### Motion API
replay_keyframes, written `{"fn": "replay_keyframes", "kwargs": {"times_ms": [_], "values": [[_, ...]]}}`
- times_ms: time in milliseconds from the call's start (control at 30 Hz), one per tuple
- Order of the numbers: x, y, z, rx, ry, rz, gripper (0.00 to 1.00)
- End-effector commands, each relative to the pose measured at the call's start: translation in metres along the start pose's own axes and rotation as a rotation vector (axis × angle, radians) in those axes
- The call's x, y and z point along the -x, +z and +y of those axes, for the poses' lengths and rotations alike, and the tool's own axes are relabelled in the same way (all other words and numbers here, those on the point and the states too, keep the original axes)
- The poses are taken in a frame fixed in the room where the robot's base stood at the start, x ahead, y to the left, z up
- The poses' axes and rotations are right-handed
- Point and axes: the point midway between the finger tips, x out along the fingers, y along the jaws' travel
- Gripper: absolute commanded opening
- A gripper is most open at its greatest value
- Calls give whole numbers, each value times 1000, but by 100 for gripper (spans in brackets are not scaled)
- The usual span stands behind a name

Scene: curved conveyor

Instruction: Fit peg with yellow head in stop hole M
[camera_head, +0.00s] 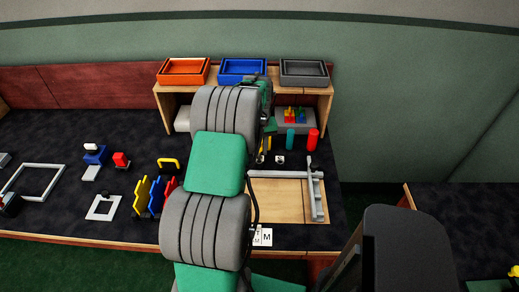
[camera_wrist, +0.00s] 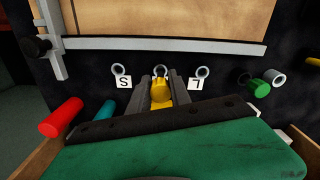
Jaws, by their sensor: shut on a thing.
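My gripper (camera_wrist: 161,92) is shut on the yellow-headed peg (camera_wrist: 160,90), between its two dark fingers in the wrist view. The head shows as a yellow cylinder; the shaft is not clearly visible. A ring-shaped stop (camera_wrist: 161,70) shows just beyond the yellow head. I cannot tell whether the peg touches it or is inside it. Another ring (camera_wrist: 119,71) stands to the left by an S card (camera_wrist: 123,81), and one (camera_wrist: 202,71) to the right by a card reading like 7 (camera_wrist: 196,83). In the head view my arm hides the fingers; an M card (camera_head: 266,238) lies near the front edge.
A red cylinder (camera_wrist: 61,117) and a teal cylinder (camera_wrist: 98,117) lie left of my gripper in the wrist view. A green-ended piece (camera_wrist: 261,88) is to the right. A wooden board (camera_head: 276,207) with a grey rail (camera_head: 317,195) lies in front. Trays top the shelf (camera_head: 324,93) behind.

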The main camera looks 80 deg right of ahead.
Motion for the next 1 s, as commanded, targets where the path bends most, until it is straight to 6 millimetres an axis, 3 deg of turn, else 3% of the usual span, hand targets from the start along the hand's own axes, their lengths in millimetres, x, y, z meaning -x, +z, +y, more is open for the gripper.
{"fn": "replay_keyframes", "kwargs": {"times_ms": [1000], "values": [[-24,0,0,0,0,1,0]]}}
